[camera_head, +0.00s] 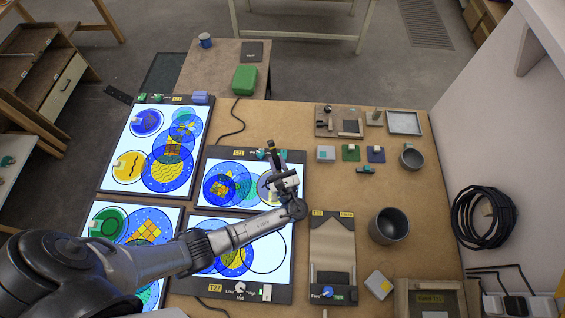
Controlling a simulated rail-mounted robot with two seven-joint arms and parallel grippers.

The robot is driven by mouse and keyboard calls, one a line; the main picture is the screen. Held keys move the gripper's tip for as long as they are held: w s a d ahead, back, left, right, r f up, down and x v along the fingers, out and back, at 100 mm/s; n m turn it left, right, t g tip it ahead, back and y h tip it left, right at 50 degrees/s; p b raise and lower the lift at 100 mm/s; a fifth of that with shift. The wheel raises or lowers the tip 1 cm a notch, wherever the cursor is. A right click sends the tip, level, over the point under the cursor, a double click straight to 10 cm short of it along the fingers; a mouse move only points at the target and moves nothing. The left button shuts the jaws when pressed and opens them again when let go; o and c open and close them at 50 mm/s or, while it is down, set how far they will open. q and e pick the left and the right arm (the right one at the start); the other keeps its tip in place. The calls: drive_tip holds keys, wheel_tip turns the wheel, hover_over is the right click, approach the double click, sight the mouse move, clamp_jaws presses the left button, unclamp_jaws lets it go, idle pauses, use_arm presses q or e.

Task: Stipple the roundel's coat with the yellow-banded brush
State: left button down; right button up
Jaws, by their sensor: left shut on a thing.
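My left gripper (281,180) is over the right edge of the upper middle light panel (297,157). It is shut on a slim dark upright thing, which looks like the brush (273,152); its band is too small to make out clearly. A pale roundel (264,190) lies on that panel just left of the gripper and is partly hidden by it. Blue and teal roundels (219,187) overlap on the panel's left part. Whether the brush tip touches the glass I cannot tell. My right gripper is out of view.
Other lit panels with painted roundels (167,172) lie to the left and below, partly behind my arm. A dark pot (389,226), a smaller cup (411,159) and small coloured blocks (351,153) stand on the right. The bench between is mostly clear.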

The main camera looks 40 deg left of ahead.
use_arm(q)
drive_tip(key=shift+s+a, duration=0.15)
drive_tip(key=shift+a, duration=0.45)
drive_tip(key=shift+s+a, duration=0.15)
drive_tip(key=shift+a, duration=0.4)
drive_tip(key=shift+f, duration=0.1)
drive_tip(key=shift+f, duration=0.35)
drive_tip(key=shift+f+b, duration=0.35)
drive_tip(key=shift+b, duration=0.15)
drive_tip(key=shift+f, duration=0.2)
